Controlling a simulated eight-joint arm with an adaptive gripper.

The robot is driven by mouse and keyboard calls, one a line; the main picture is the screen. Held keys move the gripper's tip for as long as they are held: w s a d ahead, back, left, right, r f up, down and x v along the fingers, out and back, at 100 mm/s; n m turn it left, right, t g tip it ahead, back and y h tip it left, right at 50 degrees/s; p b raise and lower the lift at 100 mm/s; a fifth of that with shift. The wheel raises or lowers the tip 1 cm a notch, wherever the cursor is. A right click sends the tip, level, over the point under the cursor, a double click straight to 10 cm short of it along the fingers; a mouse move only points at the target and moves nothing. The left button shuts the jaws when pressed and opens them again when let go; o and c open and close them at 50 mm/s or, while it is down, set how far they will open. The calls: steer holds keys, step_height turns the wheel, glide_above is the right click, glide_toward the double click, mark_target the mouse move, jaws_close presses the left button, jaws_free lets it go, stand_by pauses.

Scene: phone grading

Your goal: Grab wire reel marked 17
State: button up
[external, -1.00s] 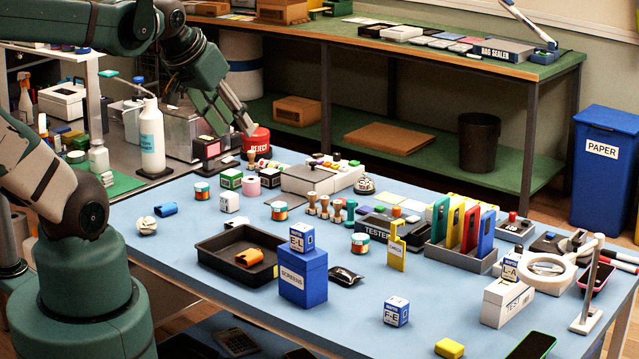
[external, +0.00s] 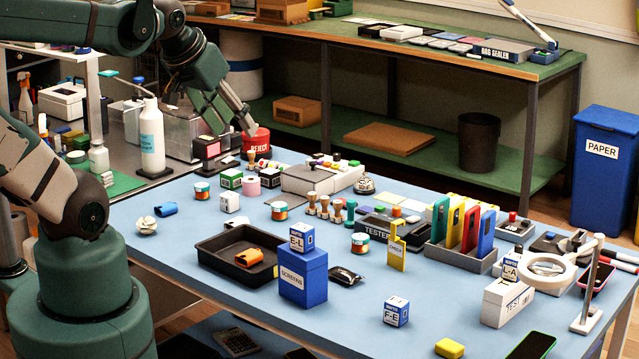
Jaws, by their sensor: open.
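Three wire reels with orange, white and teal bands show in the external view. One reel (external: 202,191) is at the left of the blue table, near a green box. A second reel (external: 279,210) stands in the middle, left of the wooden stamps. A third reel (external: 360,243) stands in front of the tester, left of a yellow tag. The number 17 is not readable on any of them. My gripper (external: 236,127) is open and empty, above the back left of the table beside the red REJECT container, apart from all the reels.
A black tray (external: 212,268) with an orange item and a blue SCREENS box (external: 303,280) stand at the front. Wooden stamps (external: 330,208) and a grey tester (external: 385,228) crowd the middle. A rack of coloured phones (external: 460,258) is at right. The front left table surface is bare.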

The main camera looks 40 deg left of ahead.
stand_by(0.4)
steer(key=n+g+b, duration=0.6)
steer(key=n+g, duration=0.1)
steer(key=n, duration=0.9)
glide_above(360, 235)
steer(key=f, duration=2.8)
steer(key=shift+s+f, duration=0.15)
steer(key=shift+s, duration=0.05)
steer(key=shift+w+f, duration=0.15)
steer(key=shift+f, duration=0.3)
steer(key=shift+f, duration=0.1)
